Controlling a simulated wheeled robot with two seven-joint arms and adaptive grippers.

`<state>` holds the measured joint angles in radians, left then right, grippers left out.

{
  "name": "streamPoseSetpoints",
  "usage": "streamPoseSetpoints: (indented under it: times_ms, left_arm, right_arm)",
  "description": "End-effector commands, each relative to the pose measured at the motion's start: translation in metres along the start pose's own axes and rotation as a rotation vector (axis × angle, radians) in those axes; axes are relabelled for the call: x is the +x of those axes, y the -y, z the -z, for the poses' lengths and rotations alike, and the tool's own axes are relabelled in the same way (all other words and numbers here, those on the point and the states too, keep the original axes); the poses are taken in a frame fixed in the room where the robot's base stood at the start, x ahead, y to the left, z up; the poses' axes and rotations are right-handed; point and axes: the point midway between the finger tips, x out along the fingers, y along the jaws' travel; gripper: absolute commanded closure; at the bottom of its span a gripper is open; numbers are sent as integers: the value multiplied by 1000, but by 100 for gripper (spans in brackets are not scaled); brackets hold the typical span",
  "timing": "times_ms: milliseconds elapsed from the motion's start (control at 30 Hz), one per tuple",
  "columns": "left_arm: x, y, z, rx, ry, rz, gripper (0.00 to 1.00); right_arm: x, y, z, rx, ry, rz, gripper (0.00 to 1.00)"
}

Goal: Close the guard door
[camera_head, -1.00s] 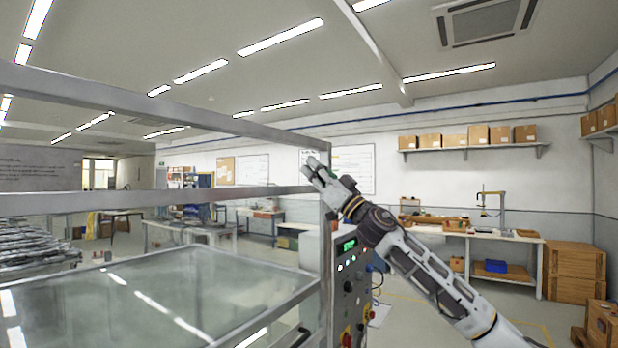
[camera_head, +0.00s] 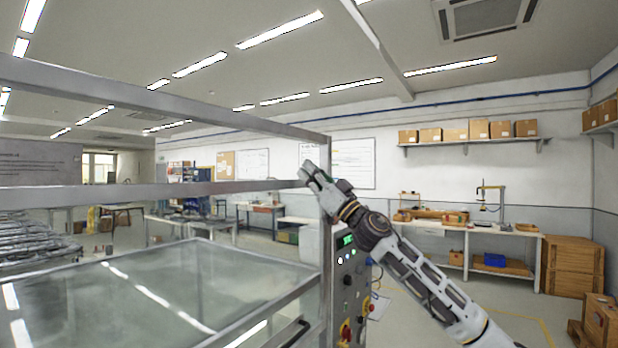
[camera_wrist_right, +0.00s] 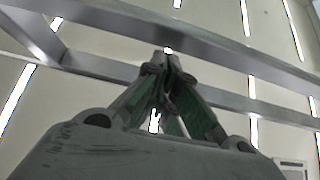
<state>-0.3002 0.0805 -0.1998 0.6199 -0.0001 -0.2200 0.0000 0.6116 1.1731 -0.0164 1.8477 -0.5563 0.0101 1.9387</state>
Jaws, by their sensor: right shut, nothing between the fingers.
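The machine guard is a grey metal frame with an upper rail (camera_head: 190,112) and a middle rail (camera_head: 150,193). Below them a clear panel (camera_head: 150,290) in a metal frame lies nearly flat, with a dark handle (camera_head: 293,334) near its right edge. I cannot tell for certain which framed part is the guard door. My right gripper (camera_head: 308,174) is shut and empty at the right end of the middle rail, by the corner post. Contact is unclear. The right wrist view shows its closed fingertips (camera_wrist_right: 167,54) across a rail (camera_wrist_right: 225,100). My left gripper is not in view.
A control box (camera_head: 348,280) with buttons and a green display stands right of the post, under my right forearm. A workbench (camera_head: 455,236), wooden crates (camera_head: 572,265) and a wall shelf (camera_head: 470,144) are farther back. Floor shows right of my arm.

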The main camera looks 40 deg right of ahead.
Motion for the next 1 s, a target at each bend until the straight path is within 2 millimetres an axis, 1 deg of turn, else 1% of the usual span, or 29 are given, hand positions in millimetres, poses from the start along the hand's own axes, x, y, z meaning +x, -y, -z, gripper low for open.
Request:
streamPoseSetpoints:
  times_ms: [200,767,1000]
  left_arm:
    - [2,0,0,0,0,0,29]
    - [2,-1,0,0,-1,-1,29]
    - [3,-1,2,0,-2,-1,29]
  right_arm:
    - [-5,0,-5,1,0,-1,100]
    - [-5,-1,-7,0,-1,-1,100]
    - [-4,-4,-18,2,-1,-2,100]
